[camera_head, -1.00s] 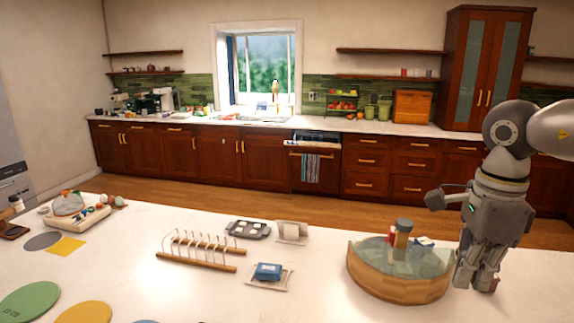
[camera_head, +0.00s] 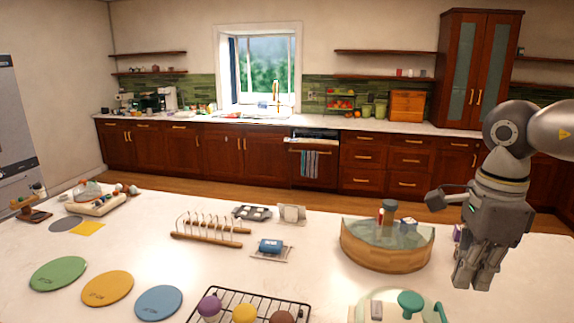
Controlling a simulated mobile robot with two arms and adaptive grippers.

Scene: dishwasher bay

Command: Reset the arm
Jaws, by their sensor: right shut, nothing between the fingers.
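My right gripper (camera_head: 475,277) hangs at the right side of the head camera view, fingers pointing down. It is shut with nothing in it. It is in front of and to the right of the wooden half-round tub (camera_head: 385,256) on the white island counter, apart from it. My left gripper does not show.
The white counter (camera_head: 215,268) carries a wooden rack (camera_head: 207,237), a blue block on a small tray (camera_head: 270,246), coloured discs (camera_head: 107,288) and a black wire rack (camera_head: 262,300) with several round-topped items. A glass lid with a green knob (camera_head: 410,302) is at the front right.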

